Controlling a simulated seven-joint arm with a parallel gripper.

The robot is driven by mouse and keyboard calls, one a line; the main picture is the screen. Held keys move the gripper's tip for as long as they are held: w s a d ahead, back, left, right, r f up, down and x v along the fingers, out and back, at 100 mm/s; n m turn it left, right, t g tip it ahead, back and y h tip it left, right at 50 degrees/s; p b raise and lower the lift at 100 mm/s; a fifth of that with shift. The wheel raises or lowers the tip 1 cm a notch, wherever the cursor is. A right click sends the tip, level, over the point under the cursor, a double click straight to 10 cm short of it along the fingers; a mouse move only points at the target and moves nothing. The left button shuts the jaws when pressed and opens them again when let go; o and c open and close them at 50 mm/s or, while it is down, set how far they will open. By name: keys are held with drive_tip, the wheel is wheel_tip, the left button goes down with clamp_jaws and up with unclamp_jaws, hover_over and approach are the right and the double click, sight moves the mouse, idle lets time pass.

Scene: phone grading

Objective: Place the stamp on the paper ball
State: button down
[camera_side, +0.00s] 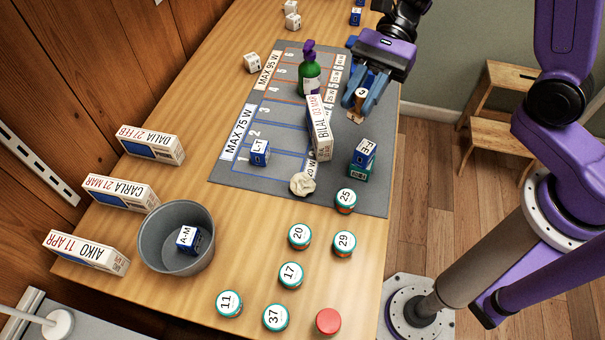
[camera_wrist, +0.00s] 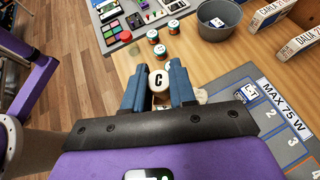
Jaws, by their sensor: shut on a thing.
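My gripper (camera_side: 361,99) is above the right part of the grey mat, its blue fingers shut on a small stamp (camera_side: 361,92). In the wrist view the stamp (camera_wrist: 158,79) shows a round white top marked C between the fingers (camera_wrist: 159,72). Its lower part is mostly hidden. The paper ball (camera_side: 302,184), crumpled and cream-coloured, lies near the mat's front edge in the side view. My gripper is apart from it, farther back and to the right. In the wrist view a pale patch beside the right finger may be the ball; I cannot tell.
A white box marked BILAL (camera_side: 319,130) stands between gripper and ball. A blue F-E box on a green one (camera_side: 362,160) stands right of it. A green bottle (camera_side: 309,75) stands behind. Numbered jars (camera_side: 299,236) and a grey bucket (camera_side: 150,240) are in front.

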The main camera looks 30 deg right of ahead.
drive_tip(key=s+n+g, duration=0.2)
drive_tip(key=s, duration=0.5)
hover_over(302, 178)
drive_tip(key=shift+h, duration=0.4)
drive_tip(key=f, duration=1.4)
drive_tip(key=shift+s+d, duration=0.2)
drive_tip(key=shift+s, duration=0.1)
drive_tip(key=shift+w+a+f, duration=0.1)
drive_tip(key=shift+w+f, duration=0.05)
drive_tip(key=shift+f, duration=0.8)
drive_tip(key=shift+w+a+f, duration=0.1)
drive_tip(key=shift+f, duration=0.8)
drive_tip(key=shift+f, duration=0.15)
drive_tip(key=c, duration=0.9)
unclamp_jaws()
